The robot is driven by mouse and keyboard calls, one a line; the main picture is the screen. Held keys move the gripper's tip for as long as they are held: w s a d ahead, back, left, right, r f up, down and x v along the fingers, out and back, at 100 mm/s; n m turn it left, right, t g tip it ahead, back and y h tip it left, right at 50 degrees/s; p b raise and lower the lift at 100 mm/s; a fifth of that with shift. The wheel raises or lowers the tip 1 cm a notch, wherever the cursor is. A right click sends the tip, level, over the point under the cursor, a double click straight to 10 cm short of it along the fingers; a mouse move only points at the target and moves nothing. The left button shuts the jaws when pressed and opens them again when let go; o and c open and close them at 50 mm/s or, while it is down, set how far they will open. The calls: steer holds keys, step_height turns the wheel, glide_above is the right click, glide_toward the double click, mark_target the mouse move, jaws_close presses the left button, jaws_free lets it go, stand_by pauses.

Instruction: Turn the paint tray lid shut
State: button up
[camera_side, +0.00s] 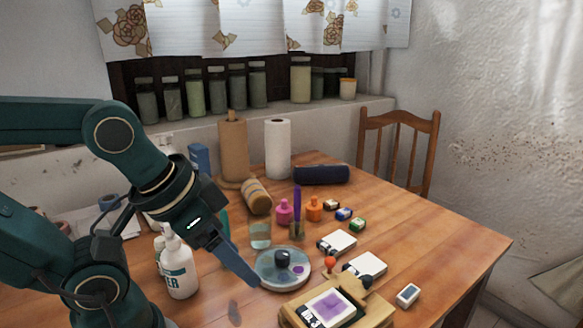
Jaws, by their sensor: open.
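The round paint tray (303,278) lies flat on the table, left of the table's middle. It has a pale rim and a grey-blue disc lid with a dark knob (282,258) standing near its centre. A purple patch shows on the right part of the disc. My gripper (252,279) reaches down from the upper left, its blue-grey fingers close to the tray's left edge. It is open and holds nothing. The fingers overlap in this view, and I cannot tell whether they touch the tray.
A glass of water (260,236) stands just behind the tray, with a brush holder (296,230) beside it. A white bottle (179,265) stands left of my gripper. A wooden block with a purple print (331,307) lies in front right.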

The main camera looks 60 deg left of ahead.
steer(key=m+g, duration=0.3)
steer(key=g, duration=0.3)
glide_above(282, 253)
step_height(282, 253, down, 8)
steer(key=shift+d+r, duration=0.1)
steer(key=shift+r, duration=0.1)
steer(key=shift+f, duration=2.4)
steer(key=shift+c, duration=0.3)
